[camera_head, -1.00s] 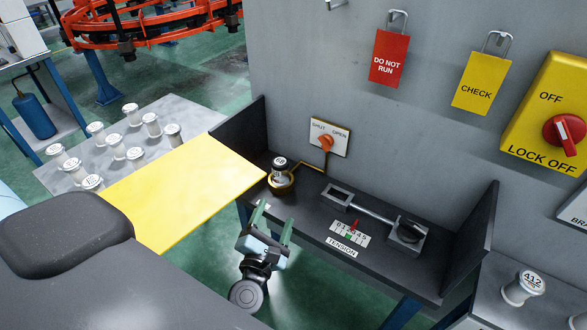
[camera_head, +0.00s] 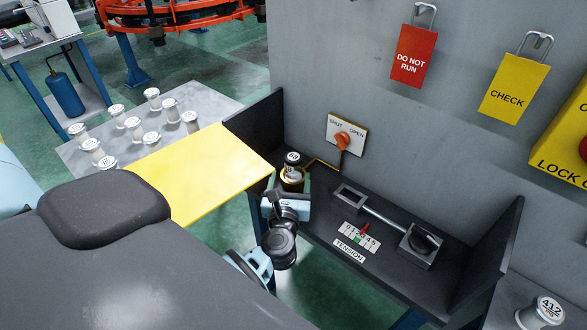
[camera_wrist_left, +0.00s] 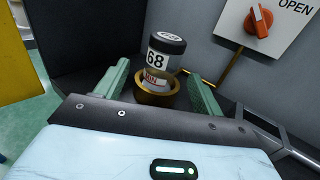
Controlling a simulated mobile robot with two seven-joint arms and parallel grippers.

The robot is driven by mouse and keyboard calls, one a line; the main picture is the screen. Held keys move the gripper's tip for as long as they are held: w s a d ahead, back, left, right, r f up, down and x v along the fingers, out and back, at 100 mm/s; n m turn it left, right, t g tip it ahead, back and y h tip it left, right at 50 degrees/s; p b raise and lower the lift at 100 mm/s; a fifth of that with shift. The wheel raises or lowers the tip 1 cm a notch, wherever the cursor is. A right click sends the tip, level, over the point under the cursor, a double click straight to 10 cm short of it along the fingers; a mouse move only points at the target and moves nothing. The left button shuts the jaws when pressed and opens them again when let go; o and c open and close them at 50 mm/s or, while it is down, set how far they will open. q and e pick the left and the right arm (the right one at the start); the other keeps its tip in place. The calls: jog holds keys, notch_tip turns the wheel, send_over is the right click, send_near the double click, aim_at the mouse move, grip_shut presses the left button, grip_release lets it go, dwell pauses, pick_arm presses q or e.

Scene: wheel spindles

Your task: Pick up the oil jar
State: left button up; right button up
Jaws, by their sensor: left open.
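The oil jar (camera_head: 292,170) is a small clear jar with a black lid and a white label reading 68. It stands in a brass ring holder at the left end of the dark shelf. In the left wrist view the jar (camera_wrist_left: 163,58) sits between the two green fingers, with the brass cup (camera_wrist_left: 157,94) around its base. My left gripper (camera_wrist_left: 161,88) is open, its fingers on either side of the jar and apart from it. In the head view the gripper's body covers the shelf's edge just in front of the jar. My right gripper is not in view.
An orange valve handle (camera_head: 343,140) on a SHUT/OPEN plate is on the wall behind the jar. A dark side panel (camera_head: 254,130) stands left of it. A tension slider (camera_head: 378,215) lies to the right. A yellow panel (camera_head: 207,170) is at the left.

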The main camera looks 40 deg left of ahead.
aim_at(292, 174)
pick_arm(q)
jog(key=shift+f+x, duration=0.15)
jog(key=shift+x, duration=1.15)
jog(key=shift+f+x, duration=0.1)
jog(key=shift+x, duration=1.2)
jog(key=shift+w+d, duration=0.1)
jog(key=shift+d, duration=0.05)
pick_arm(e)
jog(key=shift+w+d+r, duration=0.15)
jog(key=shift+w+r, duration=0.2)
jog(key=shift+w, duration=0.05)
pick_arm(q)
jog(key=c, duration=1.1)
jog(key=shift+r, duration=0.1)
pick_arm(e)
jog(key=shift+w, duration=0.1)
